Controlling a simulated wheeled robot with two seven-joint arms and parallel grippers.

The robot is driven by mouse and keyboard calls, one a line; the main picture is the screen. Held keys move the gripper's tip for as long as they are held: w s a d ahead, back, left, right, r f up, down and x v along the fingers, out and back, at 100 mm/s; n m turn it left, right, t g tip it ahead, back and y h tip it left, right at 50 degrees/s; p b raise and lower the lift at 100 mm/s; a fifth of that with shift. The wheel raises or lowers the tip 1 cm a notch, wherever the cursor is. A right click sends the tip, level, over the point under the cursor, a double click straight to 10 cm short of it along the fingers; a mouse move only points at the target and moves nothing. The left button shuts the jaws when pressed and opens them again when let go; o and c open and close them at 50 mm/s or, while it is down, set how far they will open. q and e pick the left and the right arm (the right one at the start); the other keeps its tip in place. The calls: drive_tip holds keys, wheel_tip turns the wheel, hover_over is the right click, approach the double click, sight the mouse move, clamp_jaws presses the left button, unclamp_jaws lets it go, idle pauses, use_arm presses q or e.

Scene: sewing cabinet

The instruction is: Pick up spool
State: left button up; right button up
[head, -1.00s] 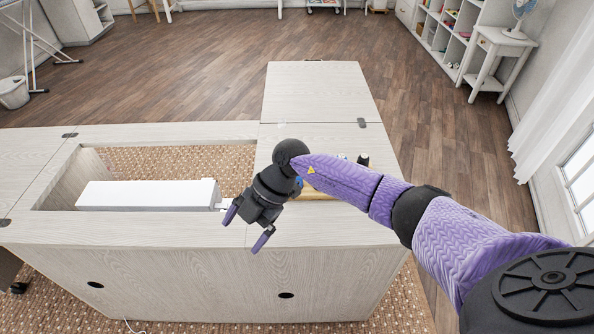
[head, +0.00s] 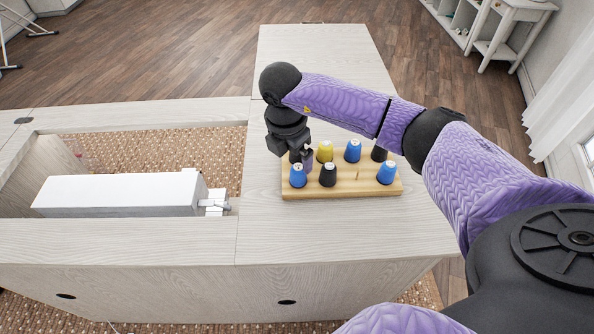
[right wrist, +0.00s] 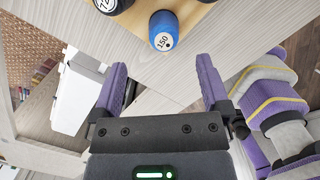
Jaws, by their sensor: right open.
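Several blue, black and yellow spools stand upright on a wooden rack (head: 345,188) on the right part of the cabinet top. A blue spool (head: 298,175) is at the rack's front left, with a black spool (head: 328,174) to its right. My right gripper (head: 302,155) is above the rack's left end, partly hiding what is behind it. In the right wrist view it is open and empty (right wrist: 161,65). A blue spool marked 150 (right wrist: 163,32) shows beyond the fingertips, roughly between them, apart from both. My left gripper is out of view.
A white sewing machine (head: 120,195) lies in the cabinet's opening, left of the rack. The pale wooden cabinet top (head: 330,230) is bare in front of the rack and behind it. A black spool (right wrist: 108,5) is beside the blue one in the right wrist view.

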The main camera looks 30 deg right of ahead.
sight(298, 170)
drive_tip(key=f+b, duration=0.1)
drive_tip(key=f, duration=0.2)
drive_tip(key=d+f+b, duration=0.1)
drive_tip(key=f, duration=0.2)
drive_tip(key=shift+s+d+f, duration=0.15)
drive_tip(key=shift+f, duration=0.25)
drive_tip(key=shift+c, duration=0.6)
drive_tip(key=c, duration=0.5)
clamp_jaws()
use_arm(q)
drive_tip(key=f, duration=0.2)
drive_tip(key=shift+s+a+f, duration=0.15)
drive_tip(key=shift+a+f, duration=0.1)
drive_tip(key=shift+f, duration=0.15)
